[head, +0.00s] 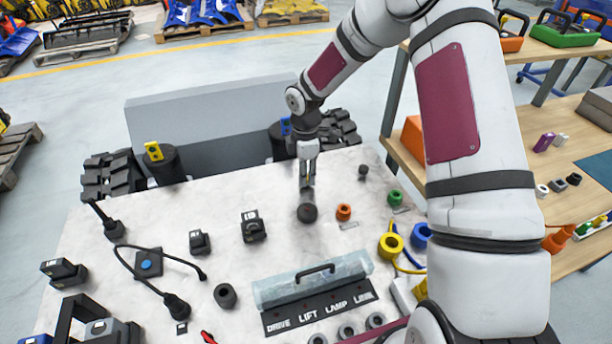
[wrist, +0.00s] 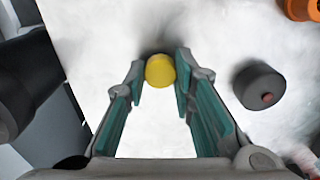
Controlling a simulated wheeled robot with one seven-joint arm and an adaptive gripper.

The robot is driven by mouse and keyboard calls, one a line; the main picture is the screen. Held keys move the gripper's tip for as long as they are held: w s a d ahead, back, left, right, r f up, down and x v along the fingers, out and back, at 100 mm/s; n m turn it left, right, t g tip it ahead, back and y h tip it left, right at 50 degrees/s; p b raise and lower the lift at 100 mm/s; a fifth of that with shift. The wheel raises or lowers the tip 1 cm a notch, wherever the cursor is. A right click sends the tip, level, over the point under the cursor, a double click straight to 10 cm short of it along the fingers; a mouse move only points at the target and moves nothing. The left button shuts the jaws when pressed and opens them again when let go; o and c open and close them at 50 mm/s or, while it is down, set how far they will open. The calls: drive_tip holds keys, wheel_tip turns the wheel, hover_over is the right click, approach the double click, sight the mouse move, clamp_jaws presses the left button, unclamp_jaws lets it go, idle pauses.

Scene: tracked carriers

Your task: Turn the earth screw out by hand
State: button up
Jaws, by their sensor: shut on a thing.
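A yellow round knob (wrist: 160,70), apparently the head of the earth screw, sits between the tips of my gripper (wrist: 160,77) in the wrist view. The teal-padded fingers are shut on it from both sides. Its shaft and whatever lies beneath it are hidden under the head. In the head view my gripper (head: 308,182) points down at the pale table's far part, and only a little yellow shows between the fingers.
A dark round knob with a reddish spot (head: 307,213) stands close by; it also shows in the wrist view (wrist: 258,86). An orange ring (head: 343,212) is to its right. A clear-covered panel (head: 312,288) lies nearer. A dark post (head: 167,165) rises beyond the table.

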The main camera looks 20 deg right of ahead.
drive_tip(key=shift+f, duration=0.1)
drive_tip(key=o, duration=0.9)
drive_tip(key=shift+o, duration=0.2)
